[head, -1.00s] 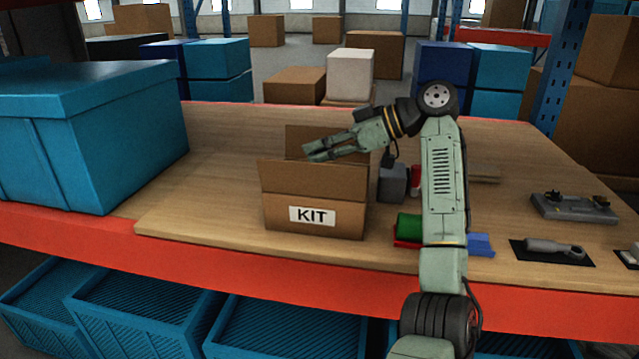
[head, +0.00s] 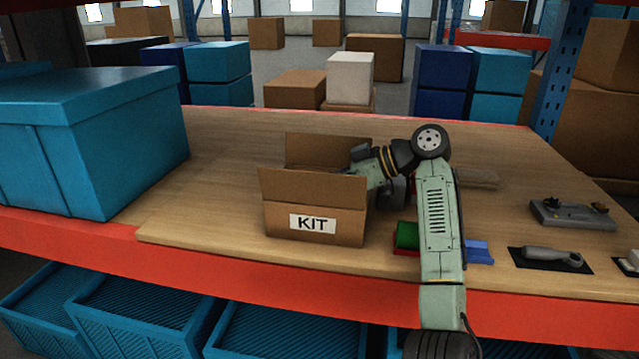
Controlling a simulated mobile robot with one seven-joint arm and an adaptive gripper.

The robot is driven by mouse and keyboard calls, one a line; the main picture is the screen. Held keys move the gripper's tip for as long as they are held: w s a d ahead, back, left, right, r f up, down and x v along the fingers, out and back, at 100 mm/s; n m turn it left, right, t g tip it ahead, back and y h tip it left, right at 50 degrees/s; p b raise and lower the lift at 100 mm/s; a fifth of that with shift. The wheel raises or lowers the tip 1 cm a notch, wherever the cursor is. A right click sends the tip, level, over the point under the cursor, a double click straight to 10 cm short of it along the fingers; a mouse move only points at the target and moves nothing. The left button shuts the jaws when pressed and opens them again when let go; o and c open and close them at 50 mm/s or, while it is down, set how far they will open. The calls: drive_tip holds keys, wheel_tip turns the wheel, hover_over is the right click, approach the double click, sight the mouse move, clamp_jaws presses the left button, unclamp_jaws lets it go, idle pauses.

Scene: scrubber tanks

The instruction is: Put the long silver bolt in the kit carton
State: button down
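The kit carton (head: 314,222) is an open brown box with a white KIT label on its front, standing on the wooden bench top. Its front and back flaps stand up. My gripper (head: 362,173) reaches down into the carton from the right. Its fingers are hidden behind the front flap and wall, so I cannot see whether they are open or shut. I see no long silver bolt in this view; the carton's inside is hidden.
A large blue bin (head: 95,140) stands at the left. Right of the carton are a green and red item (head: 407,236) and a blue piece (head: 480,251), partly behind my arm. A grey tool (head: 552,256) lies on a black mat; a grey fixture (head: 572,212) is behind it.

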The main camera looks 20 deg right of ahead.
drive_tip(key=shift+f, duration=0.2)
drive_tip(key=c, duration=1.7)
unclamp_jaws()
drive_tip(key=shift+r, duration=0.1)
drive_tip(key=shift+r, duration=0.3)
drive_tip(key=shift+s+d+r, duration=0.1)
drive_tip(key=shift+d+r, duration=0.1)
drive_tip(key=shift+r, duration=0.15)
drive_tip(key=b+v, duration=0.3)
drive_tip(key=v, duration=0.8)
drive_tip(key=shift+s+d, duration=0.2)
drive_tip(key=shift+r, duration=0.1)
